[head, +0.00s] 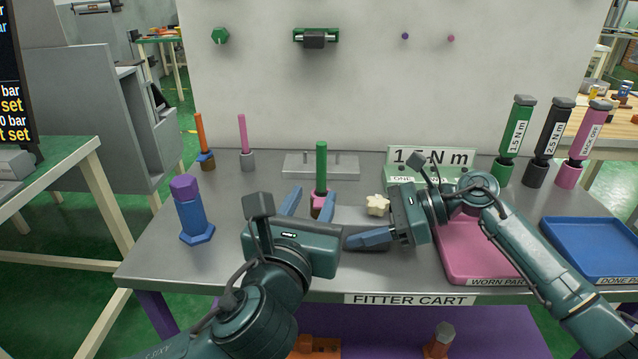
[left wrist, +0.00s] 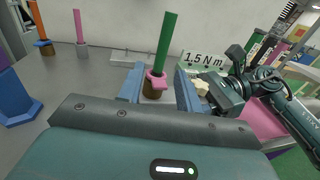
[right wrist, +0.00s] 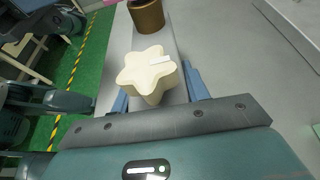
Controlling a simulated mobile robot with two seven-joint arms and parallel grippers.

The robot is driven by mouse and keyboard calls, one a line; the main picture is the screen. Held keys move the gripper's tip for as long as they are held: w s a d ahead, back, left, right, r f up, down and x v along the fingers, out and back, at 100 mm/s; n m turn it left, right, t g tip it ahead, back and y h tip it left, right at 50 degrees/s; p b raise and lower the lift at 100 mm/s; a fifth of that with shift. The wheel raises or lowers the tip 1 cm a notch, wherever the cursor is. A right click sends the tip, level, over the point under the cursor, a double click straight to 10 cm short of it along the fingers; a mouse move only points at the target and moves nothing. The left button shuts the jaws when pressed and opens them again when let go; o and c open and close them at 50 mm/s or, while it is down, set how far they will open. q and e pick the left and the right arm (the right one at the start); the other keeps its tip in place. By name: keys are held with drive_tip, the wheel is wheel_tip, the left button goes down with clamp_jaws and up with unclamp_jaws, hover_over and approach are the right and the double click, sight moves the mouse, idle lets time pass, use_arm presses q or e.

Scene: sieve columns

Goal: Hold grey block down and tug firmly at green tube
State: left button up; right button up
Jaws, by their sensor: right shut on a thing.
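A grey plate with pins (head: 345,168) lies behind the green tube. A blue bolt-like piece (head: 193,212) and an orange tube (head: 200,134) stand left. A pink tray (head: 470,270), blue tray (head: 590,245) and several torque drivers (head: 548,145) occupy the right.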

sight(320, 183)
use_arm(q)
drive_tip(key=w, duration=0.3)
drive_tip(key=w+d, duration=0.1)
drive_tip(key=w, duration=0.2)
drive_tip(key=shift+d, duration=0.15)
clamp_jaws()
idle(0.4)
